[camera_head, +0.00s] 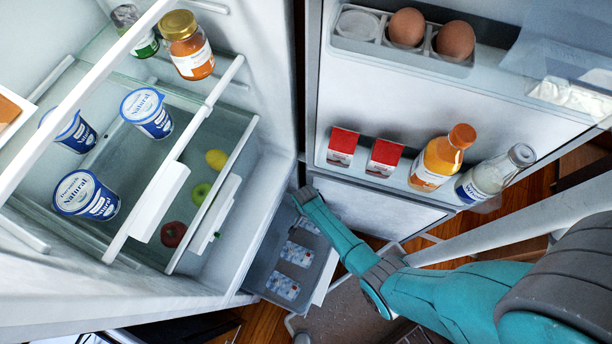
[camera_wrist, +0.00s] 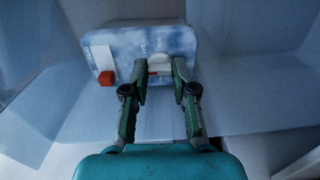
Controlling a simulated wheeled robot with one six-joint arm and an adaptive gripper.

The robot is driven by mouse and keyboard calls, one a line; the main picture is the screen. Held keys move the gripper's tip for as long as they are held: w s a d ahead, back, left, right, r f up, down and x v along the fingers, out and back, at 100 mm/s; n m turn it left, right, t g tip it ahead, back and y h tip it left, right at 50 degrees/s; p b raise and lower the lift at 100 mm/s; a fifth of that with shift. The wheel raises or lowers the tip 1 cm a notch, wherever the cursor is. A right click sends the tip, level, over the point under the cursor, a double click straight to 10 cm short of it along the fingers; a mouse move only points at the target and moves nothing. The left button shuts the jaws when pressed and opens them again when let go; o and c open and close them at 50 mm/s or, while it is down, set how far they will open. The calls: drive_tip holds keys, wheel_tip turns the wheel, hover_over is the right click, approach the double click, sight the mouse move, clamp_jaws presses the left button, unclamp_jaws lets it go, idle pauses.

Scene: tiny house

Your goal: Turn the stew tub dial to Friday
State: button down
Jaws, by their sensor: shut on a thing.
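The stew tub (camera_wrist: 120,42) shows in the wrist view as a box with a frosty blue-and-white top. It lies in the pale drawer. A small white dial (camera_wrist: 160,62) sits on that top, between the fingertips of my gripper (camera_wrist: 160,71). The fingers are shut on the dial, and they hide part of it. A white label and a red square part (camera_wrist: 105,78) are on the tub's left side. In the head view my gripper (camera_head: 301,200) reaches down into the drawer's far end.
The pulled-out freezer drawer (camera_head: 262,262) holds several other frosty tubs (camera_head: 296,254). Fridge shelves with yogurt tubs (camera_head: 147,112) and a crisper drawer (camera_head: 215,215) stand at left. The open fridge door, with bottles (camera_head: 441,158) and eggs (camera_head: 456,41), is at right.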

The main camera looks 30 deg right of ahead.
idle(0.3)
drive_tip(key=c, duration=0.9)
unclamp_jaws()
wheel_tip(320, 180, up, 12)
drive_tip(key=shift+s, duration=0.1)
